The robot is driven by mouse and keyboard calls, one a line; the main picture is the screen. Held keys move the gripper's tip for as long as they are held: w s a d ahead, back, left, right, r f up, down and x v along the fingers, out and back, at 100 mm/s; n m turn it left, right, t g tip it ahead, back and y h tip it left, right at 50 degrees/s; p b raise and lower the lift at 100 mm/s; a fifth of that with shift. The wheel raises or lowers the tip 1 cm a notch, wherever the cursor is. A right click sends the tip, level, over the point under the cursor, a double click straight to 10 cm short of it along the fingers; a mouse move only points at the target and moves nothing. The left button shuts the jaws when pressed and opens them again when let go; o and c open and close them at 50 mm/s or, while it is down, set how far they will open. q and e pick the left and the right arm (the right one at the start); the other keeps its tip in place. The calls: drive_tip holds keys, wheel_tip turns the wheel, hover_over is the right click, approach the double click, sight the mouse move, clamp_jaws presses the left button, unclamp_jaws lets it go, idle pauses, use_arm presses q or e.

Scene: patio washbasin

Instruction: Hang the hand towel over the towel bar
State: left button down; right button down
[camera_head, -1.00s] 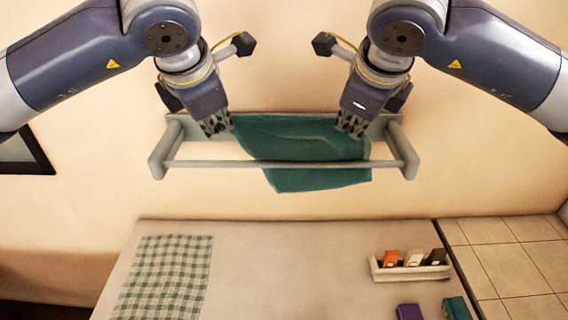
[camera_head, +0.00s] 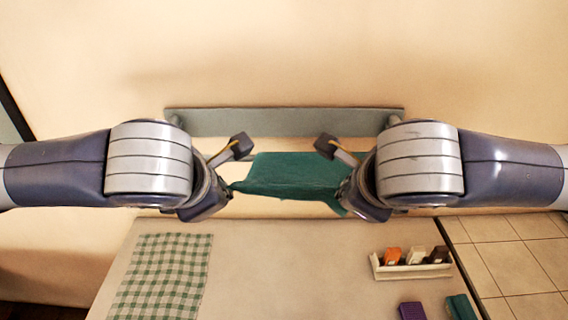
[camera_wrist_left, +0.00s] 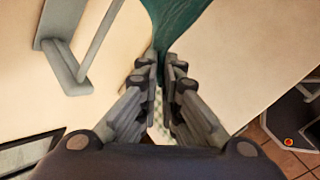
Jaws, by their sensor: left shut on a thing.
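The green hand towel (camera_head: 290,175) is spread between my two grippers in the head view. My left gripper (camera_head: 226,190) is shut on the towel's left end. In the left wrist view, the towel (camera_wrist_left: 175,22) narrows to a pinch between the left fingertips (camera_wrist_left: 162,65). My right gripper (camera_head: 352,195) is at the towel's right end and appears shut on it; its fingers are mostly hidden by my arm.
The rack's back board (camera_head: 285,122) is on the wall behind the towel. Below are a countertop (camera_head: 270,270) with a green checked cloth (camera_head: 160,275), a small holder (camera_head: 412,270) with coloured items, and purple (camera_head: 412,311) and teal (camera_head: 460,307) blocks. The counter's middle is clear.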

use_arm(q)
drive_tip(key=shift+f, duration=0.15)
use_arm(e)
drive_tip(key=shift+f, duration=0.15)
use_arm(q)
drive_tip(key=c, duration=1.6)
unclamp_jaws()
use_arm(e)
drive_tip(key=c, duration=1.6)
unclamp_jaws()
use_arm(q)
drive_tip(key=shift+s, duration=0.1)
use_arm(e)
drive_tip(key=shift+s, duration=0.1)
